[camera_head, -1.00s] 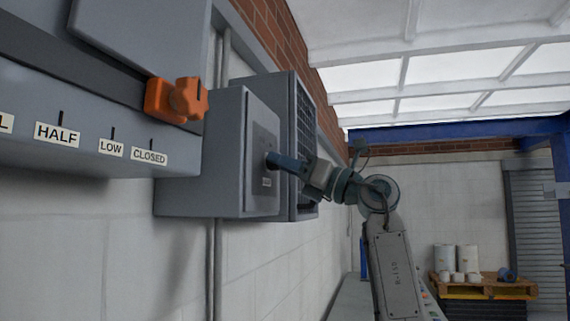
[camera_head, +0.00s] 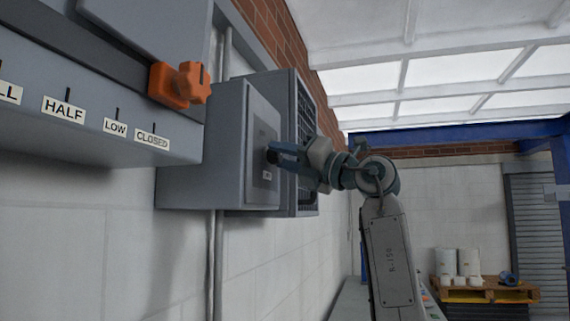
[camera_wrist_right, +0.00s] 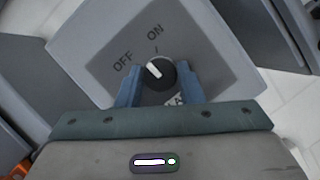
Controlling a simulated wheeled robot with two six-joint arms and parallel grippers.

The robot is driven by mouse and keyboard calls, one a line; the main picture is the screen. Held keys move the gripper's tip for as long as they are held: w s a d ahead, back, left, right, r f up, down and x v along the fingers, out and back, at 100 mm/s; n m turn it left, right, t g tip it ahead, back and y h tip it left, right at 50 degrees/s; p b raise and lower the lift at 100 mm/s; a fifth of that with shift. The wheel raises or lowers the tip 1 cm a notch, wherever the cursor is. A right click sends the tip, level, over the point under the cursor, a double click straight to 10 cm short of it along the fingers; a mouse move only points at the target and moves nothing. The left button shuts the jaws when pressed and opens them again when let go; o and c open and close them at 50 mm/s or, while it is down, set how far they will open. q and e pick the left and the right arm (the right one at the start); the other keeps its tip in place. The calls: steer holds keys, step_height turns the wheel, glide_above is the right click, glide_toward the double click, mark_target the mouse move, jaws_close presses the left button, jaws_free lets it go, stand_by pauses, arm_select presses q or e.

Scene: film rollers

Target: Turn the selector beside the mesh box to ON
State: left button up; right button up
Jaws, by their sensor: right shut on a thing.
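The selector (camera_wrist_right: 157,75) is a round black knob with a white pointer, seen in the right wrist view. It sits on a grey plate (camera_wrist_right: 205,55) lettered OFF and ON. The pointer is tilted up and left, between the two words. My right gripper (camera_wrist_right: 158,84) has its blue fingers on either side of the knob and is shut on it. In the head view my right gripper (camera_head: 272,153) reaches the front of the grey selector box (camera_head: 232,140) and hides the knob. The mesh box (camera_head: 305,100) stands just behind that box. My left gripper is not in view.
An orange clamp-like knob (camera_head: 180,84) sits on a grey rail above labels HALF, LOW and CLOSED, left of the selector box. A conduit (camera_head: 212,260) runs down the white wall. A pallet (camera_head: 485,290) with drums stands far off at right.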

steer(key=m+h, duration=0.1)
steer(key=m, duration=0.1)
steer(key=m+b, duration=0.1)
steer(key=m, duration=0.1)
steer(key=shift+m+t+h, duration=0.3)
steer(key=shift+t+h, duration=0.1)
steer(key=shift+r+m+h, duration=0.1)
steer(key=shift+m+h, duration=0.6)
steer(key=shift+m, duration=0.9)
steer(key=o, duration=1)
steer(key=shift+c, duration=0.2)
steer(key=shift+s+d+b, duration=0.1)
steer(key=shift+b, duration=0.2)
